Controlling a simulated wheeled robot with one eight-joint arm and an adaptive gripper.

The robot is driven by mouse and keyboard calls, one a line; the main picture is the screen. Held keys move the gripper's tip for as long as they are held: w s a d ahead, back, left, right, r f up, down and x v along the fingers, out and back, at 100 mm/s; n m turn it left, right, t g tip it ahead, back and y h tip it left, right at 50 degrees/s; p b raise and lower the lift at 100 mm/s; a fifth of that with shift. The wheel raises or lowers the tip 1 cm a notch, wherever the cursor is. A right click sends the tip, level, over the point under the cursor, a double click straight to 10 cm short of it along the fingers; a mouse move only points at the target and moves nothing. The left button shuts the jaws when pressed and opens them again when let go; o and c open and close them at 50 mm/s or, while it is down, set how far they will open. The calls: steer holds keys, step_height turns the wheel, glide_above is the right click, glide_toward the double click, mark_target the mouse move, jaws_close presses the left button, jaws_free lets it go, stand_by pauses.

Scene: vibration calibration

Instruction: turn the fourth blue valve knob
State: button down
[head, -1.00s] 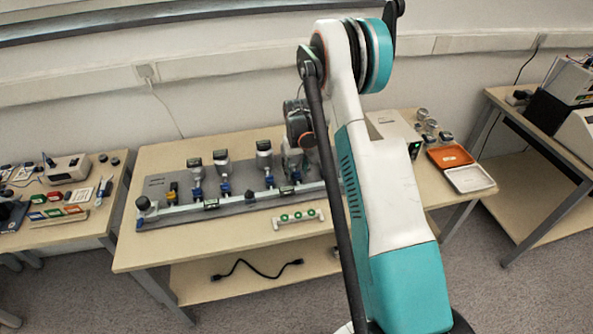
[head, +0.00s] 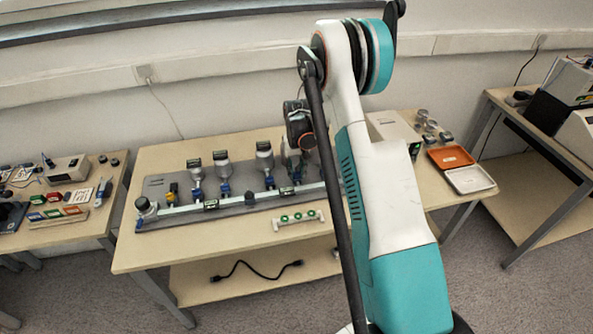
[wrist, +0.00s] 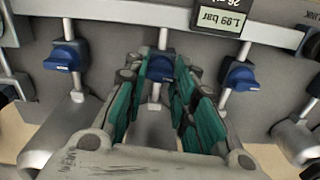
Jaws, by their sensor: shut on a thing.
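A row of blue valve knobs runs along the grey panel (head: 160,217). In the head view the first knob (head: 197,190), second knob (head: 225,187) and third knob (head: 269,181) show left of my gripper (head: 291,163). In the wrist view my gripper (wrist: 158,88) has its teal fingers on both sides of a blue knob (wrist: 160,68) and is shut on it. One neighbouring blue knob (wrist: 65,56) stands to the left and another (wrist: 239,76) to the right, both clear of the fingers. My arm hides the right end of the panel in the head view.
A pressure display (wrist: 220,19) is on the rail beside the held knob. Gauges on stems, such as this one (head: 221,157), stand behind the knobs. A white holder with green rings (head: 298,219) lies in front. An orange tray (head: 450,157) is at right.

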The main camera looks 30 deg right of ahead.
steer(key=m+b, duration=0.1)
steer(key=m, duration=0.3)
steer(key=shift+f, duration=0.1)
steer(key=m+b, duration=0.1)
steer(key=m, duration=0.3)
steer(key=shift+m, duration=0.4)
steer(key=m+b, duration=0.1)
steer(key=m, duration=0.3)
steer(key=shift+m, duration=1.9)
steer(key=c, duration=1.3)
jaws_free()
